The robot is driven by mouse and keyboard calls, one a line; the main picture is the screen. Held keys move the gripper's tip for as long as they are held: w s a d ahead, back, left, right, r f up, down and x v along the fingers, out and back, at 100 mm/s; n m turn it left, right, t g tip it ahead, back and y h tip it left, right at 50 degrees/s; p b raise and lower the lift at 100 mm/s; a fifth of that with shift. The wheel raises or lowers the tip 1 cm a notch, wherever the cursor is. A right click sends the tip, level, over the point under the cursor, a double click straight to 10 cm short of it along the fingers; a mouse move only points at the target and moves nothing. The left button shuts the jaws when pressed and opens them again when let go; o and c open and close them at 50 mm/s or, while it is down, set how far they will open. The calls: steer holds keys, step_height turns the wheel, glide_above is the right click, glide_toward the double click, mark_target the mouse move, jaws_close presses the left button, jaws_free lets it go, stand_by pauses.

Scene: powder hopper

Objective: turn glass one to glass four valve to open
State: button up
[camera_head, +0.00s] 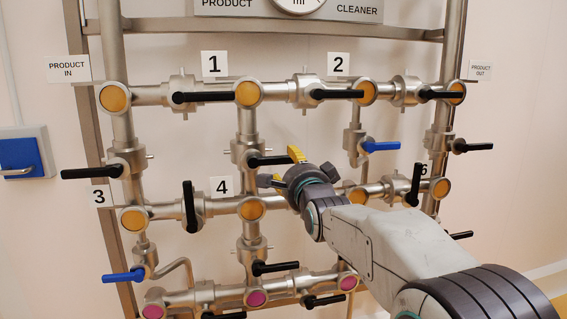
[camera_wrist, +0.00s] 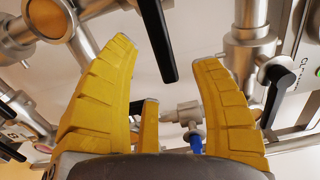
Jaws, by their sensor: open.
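The valve between glass one (camera_head: 247,93) and glass four (camera_head: 252,208) sits on the vertical pipe joining them. Its black handle (camera_head: 270,160) points right, across the pipe. My gripper (camera_head: 284,169) is just below and right of this handle, with a yellow finger near the handle's free end.
A blue handle (camera_head: 381,146) is to the right. Steel pipes lie close behind my gripper.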

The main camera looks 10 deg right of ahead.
mark_target(287, 163)
steer(key=shift+w+p, duration=0.5)
steer(key=shift+w, duration=2.2)
steer(key=shift+o, duration=0.3)
jaws_close()
